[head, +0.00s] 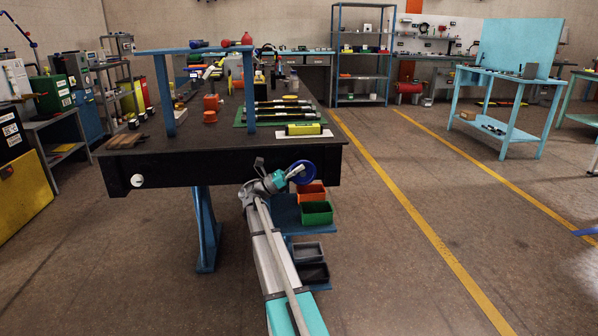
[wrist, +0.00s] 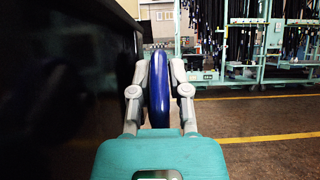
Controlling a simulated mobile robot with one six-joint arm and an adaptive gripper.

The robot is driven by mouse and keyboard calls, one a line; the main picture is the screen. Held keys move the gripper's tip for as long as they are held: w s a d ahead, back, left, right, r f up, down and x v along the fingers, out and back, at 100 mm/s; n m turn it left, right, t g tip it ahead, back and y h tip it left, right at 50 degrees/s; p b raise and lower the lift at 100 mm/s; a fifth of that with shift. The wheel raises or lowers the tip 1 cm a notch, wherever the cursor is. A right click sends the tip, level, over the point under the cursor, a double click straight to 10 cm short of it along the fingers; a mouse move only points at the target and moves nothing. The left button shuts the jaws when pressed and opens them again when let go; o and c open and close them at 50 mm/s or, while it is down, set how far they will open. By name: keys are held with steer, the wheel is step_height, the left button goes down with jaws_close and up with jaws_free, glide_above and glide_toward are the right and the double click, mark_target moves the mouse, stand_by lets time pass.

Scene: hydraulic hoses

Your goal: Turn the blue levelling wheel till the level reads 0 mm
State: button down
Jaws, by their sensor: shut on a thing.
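The blue levelling wheel (head: 303,173) is at the front right of the dark bench (head: 215,171). In the wrist view the wheel (wrist: 159,88) stands edge-on between the two grey fingers. My gripper (head: 291,173) is shut on the wheel's rim, with one finger on each side (wrist: 162,72). A yellow level (head: 303,129) lies on a white sheet near the bench's front right corner. Its reading is too small to make out. The wheel's hub and mounting are hidden in the wrist view.
The bench's dark side (wrist: 62,90) is close on the left in the wrist view. Orange (head: 312,192) and green (head: 316,213) bins sit below the wheel, with grey and black bins lower down. The floor (head: 400,270) to the right is open.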

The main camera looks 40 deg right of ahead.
steer(key=shift+s, duration=0.1)
steer(key=c, duration=0.6)
jaws_free()
steer(key=shift+r+t+y+p, duration=0.3)
steer(key=shift+y+p, duration=0.3)
steer(key=shift+p, duration=0.45)
steer(key=shift+d+y+p, duration=0.15)
steer(key=shift+y+p, duration=0.15)
steer(key=shift+p, duration=0.4)
steer(key=t+y+p, duration=0.1)
steer(key=p, duration=0.1)
steer(key=t+y+p, duration=0.1)
steer(key=p, duration=0.2)
steer(key=y+p, duration=0.1)
steer(key=p, duration=0.1)
steer(key=shift+s+d+r+t+y, duration=0.2)
steer(key=shift+s+d+t+y, duration=0.1)
steer(key=shift+d+t+y, duration=0.1)
steer(key=v, duration=1.3)
steer(key=s+a+r+m+t+y+p, duration=0.2)
steer(key=s+a+m+t+y+p, duration=0.1)
steer(key=s+a+p, duration=0.4)
steer(key=s+a+r+m+t+y+p, duration=0.1)
steer(key=s+a+m+t+y+p, duration=0.2)
steer(key=a+p, duration=0.9)
steer(key=s+t+y+p, duration=0.1)
steer(key=s+y, duration=0.2)
steer(key=s, duration=0.2)
steer(key=shift+a+r+m+y, duration=0.3)
steer(key=shift+r+m, duration=0.1)
